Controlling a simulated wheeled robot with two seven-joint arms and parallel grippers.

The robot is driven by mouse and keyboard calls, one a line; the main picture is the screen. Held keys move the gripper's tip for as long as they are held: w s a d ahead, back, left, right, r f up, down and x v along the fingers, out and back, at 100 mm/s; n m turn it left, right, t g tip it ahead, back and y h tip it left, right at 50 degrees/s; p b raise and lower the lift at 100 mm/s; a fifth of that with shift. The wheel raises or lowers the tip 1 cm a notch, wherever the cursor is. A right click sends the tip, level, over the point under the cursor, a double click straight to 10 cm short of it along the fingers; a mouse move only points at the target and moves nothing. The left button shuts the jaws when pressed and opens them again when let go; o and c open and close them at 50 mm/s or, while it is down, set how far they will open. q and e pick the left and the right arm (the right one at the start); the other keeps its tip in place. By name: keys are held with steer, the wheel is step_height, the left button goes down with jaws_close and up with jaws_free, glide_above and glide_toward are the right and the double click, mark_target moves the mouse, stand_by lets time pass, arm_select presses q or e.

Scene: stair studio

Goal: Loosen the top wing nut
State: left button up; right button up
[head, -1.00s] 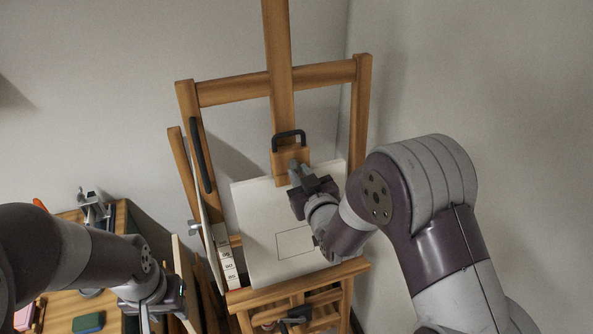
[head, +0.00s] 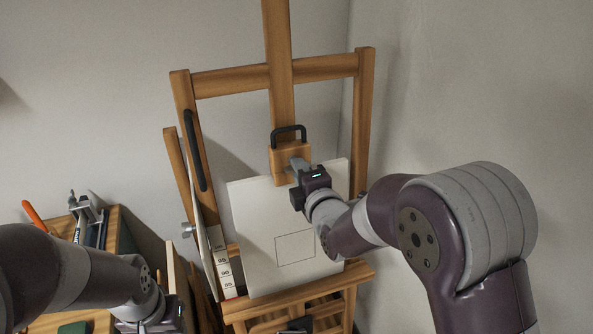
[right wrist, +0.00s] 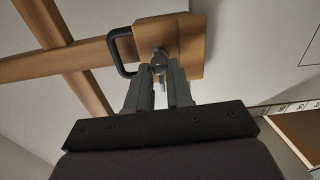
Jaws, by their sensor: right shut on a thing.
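The wooden top clamp block (head: 277,160) with a black handle sits on the easel's mast, at the top edge of the white canvas (head: 252,215). In the right wrist view the block (right wrist: 186,35) fills the upper middle, and the grey metal top wing nut (right wrist: 159,56) is on its face. My right gripper (head: 298,166) reaches the block from the front. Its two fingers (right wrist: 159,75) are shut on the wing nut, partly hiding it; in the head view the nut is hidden. My left gripper (head: 150,326) is at the bottom edge, with its fingers out of frame.
The wooden easel (head: 232,82) stands near the room's corner. A side knob (head: 188,229) sticks out at its left. A wooden table (head: 112,226) with tools is at the lower left. The space above the canvas, around the mast, is clear.

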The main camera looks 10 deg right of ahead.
steer(key=o, duration=0.5)
steer(key=shift+o, duration=0.6)
steer(key=shift+w, duration=0.15)
steer(key=f+v, duration=0.1)
steer(key=v, duration=0.5)
steer(key=shift+r, duration=0.5)
